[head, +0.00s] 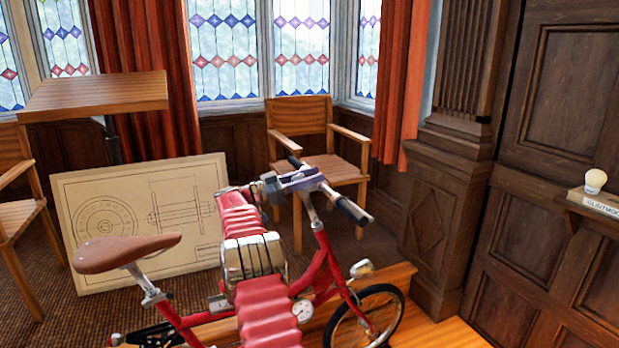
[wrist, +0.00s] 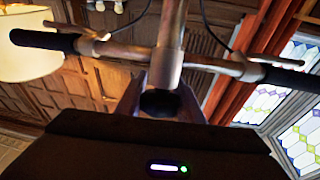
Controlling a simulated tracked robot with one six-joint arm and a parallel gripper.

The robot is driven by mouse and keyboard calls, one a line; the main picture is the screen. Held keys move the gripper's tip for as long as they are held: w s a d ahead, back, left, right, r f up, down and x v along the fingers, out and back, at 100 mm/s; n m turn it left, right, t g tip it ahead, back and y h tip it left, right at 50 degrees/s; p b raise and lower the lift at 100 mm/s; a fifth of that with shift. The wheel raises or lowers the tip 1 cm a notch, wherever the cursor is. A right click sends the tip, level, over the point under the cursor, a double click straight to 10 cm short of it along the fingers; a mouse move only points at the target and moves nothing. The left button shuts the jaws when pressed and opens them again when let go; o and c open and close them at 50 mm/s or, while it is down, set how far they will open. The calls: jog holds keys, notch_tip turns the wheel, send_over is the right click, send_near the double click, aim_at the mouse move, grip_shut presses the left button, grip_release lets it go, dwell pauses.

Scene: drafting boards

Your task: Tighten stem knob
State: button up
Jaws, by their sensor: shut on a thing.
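The bicycle has a red frame (head: 315,270), a brown saddle (head: 125,252) and a handlebar (head: 345,207) with dark grips. In the head view my gripper (head: 298,180) is at the handlebar's middle, by the top of the stem. The stem (wrist: 172,45) and the handlebar (wrist: 125,50) cross the wrist view. There my gripper (wrist: 160,102) has its two fingers closed on either side of a dark round stem knob (wrist: 160,104), just below the stem. The knob is hidden in the head view, and its thread cannot be seen.
A drawing board (head: 150,215) leans behind the bicycle. A wooden armchair (head: 320,165) stands behind the handlebar, and a tilted table (head: 95,95) is at left. Dark panelling (head: 560,200) and a small shelf with a bulb (head: 595,181) are at right.

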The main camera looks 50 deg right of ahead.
jog(key=shift+a+r+m+g+y, duration=0.1)
jog(key=shift+a+m+g+y, duration=0.05)
jog(key=shift+m+g+y, duration=0.45)
jog(key=shift+a+r+m+g+y, duration=0.1)
jog(key=shift+m+g+y, duration=0.4)
jog(key=shift+m+g, duration=0.15)
jog(key=o, duration=0.8)
jog(key=shift+f, duration=0.1)
jog(key=shift+o, duration=1.3)
jog(key=shift+s+f, duration=0.1)
jog(key=shift+a, duration=0.1)
